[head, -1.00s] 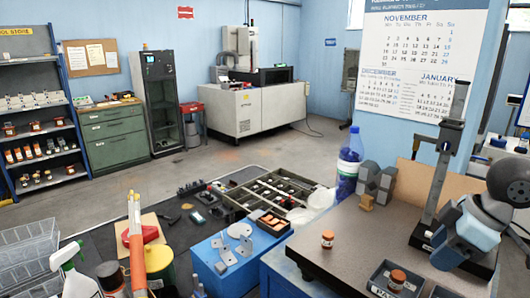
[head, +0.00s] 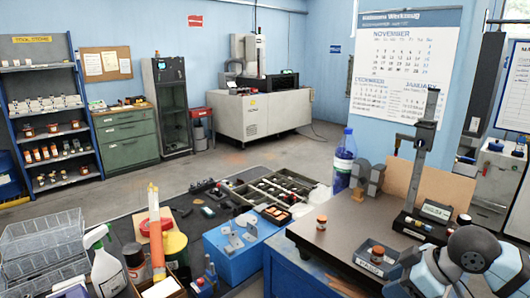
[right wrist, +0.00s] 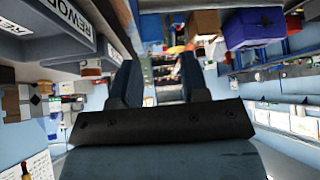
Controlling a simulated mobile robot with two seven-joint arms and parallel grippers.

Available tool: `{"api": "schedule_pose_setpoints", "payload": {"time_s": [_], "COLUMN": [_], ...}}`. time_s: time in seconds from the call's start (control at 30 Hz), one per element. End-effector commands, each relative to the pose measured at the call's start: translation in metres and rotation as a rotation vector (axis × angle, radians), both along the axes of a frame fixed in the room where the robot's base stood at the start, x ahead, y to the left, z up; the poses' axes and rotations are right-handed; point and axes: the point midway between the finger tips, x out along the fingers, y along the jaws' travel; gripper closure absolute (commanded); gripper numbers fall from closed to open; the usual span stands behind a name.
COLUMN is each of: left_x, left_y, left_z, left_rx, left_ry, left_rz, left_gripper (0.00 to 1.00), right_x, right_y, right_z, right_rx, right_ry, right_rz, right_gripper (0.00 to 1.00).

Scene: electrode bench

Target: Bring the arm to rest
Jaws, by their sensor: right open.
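My right gripper (head: 412,272) is at the lower right of the head view, beside the front right part of the dark stone plate (head: 340,236). In the right wrist view its two dark fingers (right wrist: 160,82) stand apart with nothing between them. A small orange-brown jar-like piece with a white top (head: 321,222) stands alone on the plate. A similar piece (head: 376,254) stands in a small dark labelled tray (head: 358,262), just left of the gripper and apart from it as far as I can tell. My left gripper is not in view.
A blue box (head: 240,262), a spray bottle (head: 106,265) and wire baskets (head: 40,240) fill the left and front. The plate's middle is mostly clear.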

Motion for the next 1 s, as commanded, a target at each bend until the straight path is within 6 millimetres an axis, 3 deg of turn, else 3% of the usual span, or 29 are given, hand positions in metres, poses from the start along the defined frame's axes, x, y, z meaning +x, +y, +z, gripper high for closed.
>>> {"api": "schedule_pose_setpoints", "payload": {"time_s": [0.17, 0.3, 0.47, 0.6, 0.8, 1.0], "left_x": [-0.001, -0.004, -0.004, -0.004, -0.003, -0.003], "left_y": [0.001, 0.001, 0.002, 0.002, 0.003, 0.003], "left_z": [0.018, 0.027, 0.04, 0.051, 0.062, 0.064], "left_rx": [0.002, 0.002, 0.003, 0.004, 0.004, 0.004], "left_ry": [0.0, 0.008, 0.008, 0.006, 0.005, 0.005], "left_rz": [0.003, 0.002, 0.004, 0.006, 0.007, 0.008], "left_gripper": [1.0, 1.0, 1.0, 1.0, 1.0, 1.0], "right_x": [0.002, -0.01, -0.045, -0.092, -0.157, -0.184], "right_y": [0.04, 0.062, 0.078, 0.085, 0.087, 0.088], "right_z": [-0.058, -0.106, -0.16, -0.202, -0.24, -0.253], "right_rx": [0.143, 0.233, 0.287, 0.286, 0.232, 0.2], "right_ry": [-0.068, -0.134, -0.197, -0.242, -0.282, -0.299], "right_rz": [-0.09, -0.202, -0.348, -0.473, -0.583, -0.612], "right_gripper": [0.58, 0.58, 0.58, 0.58, 0.58, 0.58]}}
